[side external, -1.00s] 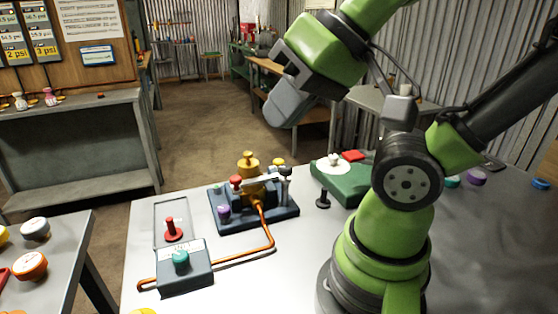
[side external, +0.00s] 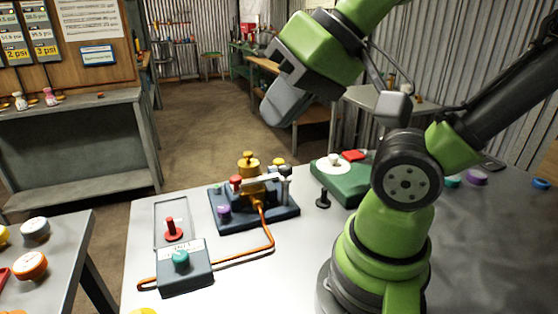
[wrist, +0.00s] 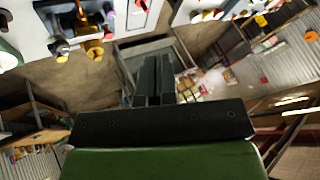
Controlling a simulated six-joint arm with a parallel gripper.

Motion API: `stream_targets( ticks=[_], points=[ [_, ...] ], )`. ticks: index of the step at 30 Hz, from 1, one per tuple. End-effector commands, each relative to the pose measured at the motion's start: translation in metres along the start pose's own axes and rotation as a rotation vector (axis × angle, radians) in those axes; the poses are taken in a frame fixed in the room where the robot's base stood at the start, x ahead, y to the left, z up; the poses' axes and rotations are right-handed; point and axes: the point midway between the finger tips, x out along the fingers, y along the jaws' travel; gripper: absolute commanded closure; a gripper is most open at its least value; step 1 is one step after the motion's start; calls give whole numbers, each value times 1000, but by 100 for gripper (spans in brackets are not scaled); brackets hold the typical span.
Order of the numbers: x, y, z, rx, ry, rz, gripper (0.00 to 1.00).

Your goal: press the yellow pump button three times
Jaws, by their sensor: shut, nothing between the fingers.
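I cannot tell for sure that this knob is the pump button. A yellow knob (wrist: 62,50) also shows at the upper left of the wrist view, beside the brass fitting (wrist: 93,48). My gripper (side external: 280,112) is shut and empty, raised well above the table and apart from the valve base. Its dark fingers lie together in the wrist view (wrist: 154,75).
A green block with a white disc (side external: 333,166) and a black peg (side external: 323,199) stand right of the base. The front table middle is clear.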

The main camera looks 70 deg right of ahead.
Motion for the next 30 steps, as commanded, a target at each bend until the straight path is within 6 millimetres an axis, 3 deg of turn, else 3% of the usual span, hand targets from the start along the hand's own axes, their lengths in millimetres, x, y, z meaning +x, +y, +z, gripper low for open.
stream_targets(
  ticks=[5, 8, 14, 17, 22, 27, 30],
  points=[
    [14, 0, -26, 201, -34, 4, 100],
    [28, 5, -52, 388, -48, -2, 100],
    [60, 40, -107, 792, -33, -29, 100],
    [76, 70, -132, 1000, -7, -47, 100],
    [101, 140, -165, 1356, 70, -83, 100],
    [118, 213, -176, 1658, 165, -120, 100],
    [124, 247, -174, 1785, 212, -137, 100]
  ],
)
